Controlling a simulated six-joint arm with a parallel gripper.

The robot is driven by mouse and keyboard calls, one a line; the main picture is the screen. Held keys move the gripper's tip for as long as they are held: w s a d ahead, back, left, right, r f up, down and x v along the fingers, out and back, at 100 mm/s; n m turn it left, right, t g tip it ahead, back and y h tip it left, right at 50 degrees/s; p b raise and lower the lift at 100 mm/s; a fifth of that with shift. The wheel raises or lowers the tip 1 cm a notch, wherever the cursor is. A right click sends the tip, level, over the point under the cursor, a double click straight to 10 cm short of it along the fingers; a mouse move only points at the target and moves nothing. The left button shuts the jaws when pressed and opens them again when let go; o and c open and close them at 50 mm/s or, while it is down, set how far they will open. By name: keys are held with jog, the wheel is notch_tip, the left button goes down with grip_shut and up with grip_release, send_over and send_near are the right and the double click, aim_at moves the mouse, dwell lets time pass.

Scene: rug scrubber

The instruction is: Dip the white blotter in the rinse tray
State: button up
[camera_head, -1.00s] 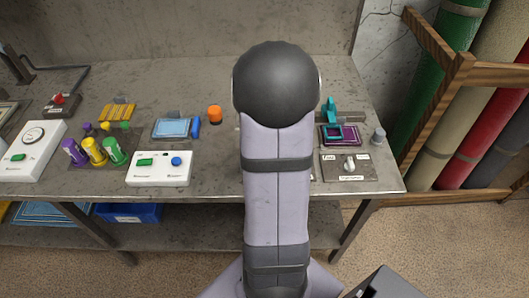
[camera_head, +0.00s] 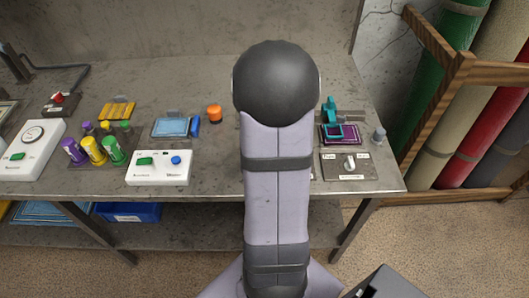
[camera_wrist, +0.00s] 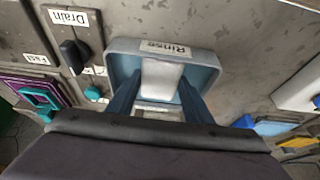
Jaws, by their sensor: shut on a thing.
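The rinse tray (camera_wrist: 205,58) is a shallow blue-grey tray labelled "Rinse" on its far rim, in the middle of the wrist view. The white blotter (camera_wrist: 161,76) is a small pale block between my fingers. My gripper (camera_wrist: 159,84) is shut on it, with a dark blue finger on each side. From this view the blotter lies over the inside of the tray; I cannot tell whether it touches the bottom. In the head view my arm hides the gripper, the blotter and the tray.
A black knob (camera_wrist: 75,54) under a "Drain" label stands left of the tray. A purple-framed pad (camera_head: 340,134) with a teal tool lies at the right bench end.

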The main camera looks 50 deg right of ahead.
jog(key=shift+r, duration=0.2)
dwell(0.3)
jog(key=shift+r+p, duration=2.45)
jog(key=shift+r, duration=0.15)
jog(key=shift+r+p, duration=1.4)
jog(key=shift+r, duration=0.15)
